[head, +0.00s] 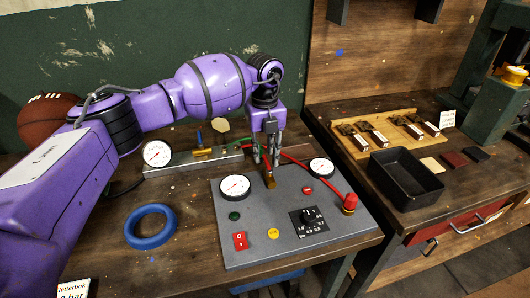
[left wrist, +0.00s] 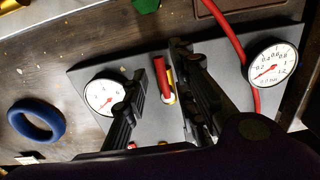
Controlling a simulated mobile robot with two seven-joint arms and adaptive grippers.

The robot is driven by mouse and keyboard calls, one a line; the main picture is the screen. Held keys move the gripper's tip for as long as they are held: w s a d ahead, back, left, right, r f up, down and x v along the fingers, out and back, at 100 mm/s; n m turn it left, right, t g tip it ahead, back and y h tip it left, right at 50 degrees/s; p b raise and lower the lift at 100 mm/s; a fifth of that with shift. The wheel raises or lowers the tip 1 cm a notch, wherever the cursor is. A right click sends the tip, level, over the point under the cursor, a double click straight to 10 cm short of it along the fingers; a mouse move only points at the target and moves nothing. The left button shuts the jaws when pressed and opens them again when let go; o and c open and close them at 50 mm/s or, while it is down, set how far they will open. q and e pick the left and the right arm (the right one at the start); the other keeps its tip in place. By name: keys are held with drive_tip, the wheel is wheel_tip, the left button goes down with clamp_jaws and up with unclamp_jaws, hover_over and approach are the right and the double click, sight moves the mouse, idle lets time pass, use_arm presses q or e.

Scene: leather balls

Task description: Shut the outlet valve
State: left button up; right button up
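A small valve with a red lever (left wrist: 160,72) and a yellow-brass body (left wrist: 171,84) stands on the grey panel between two gauges. Its brass part (head: 270,181) shows in the head view just below my left gripper (head: 264,162). In the left wrist view the two fingers of my left gripper (left wrist: 155,62) are apart, one on each side of the red lever, with gaps beside it. No label naming the valve is readable. My right gripper is in neither view.
The grey panel (head: 262,246) carries gauges (head: 235,187), a red switch (head: 240,241), a black knob (head: 308,216) and a red hose (head: 325,178). A second brass valve (head: 202,153) with a blue handle sits behind. A blue ring (head: 151,226) lies left; a black tray (head: 405,180) stands right.

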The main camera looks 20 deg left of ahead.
use_arm(q)
drive_tip(key=shift+f, duration=0.1)
clamp_jaws()
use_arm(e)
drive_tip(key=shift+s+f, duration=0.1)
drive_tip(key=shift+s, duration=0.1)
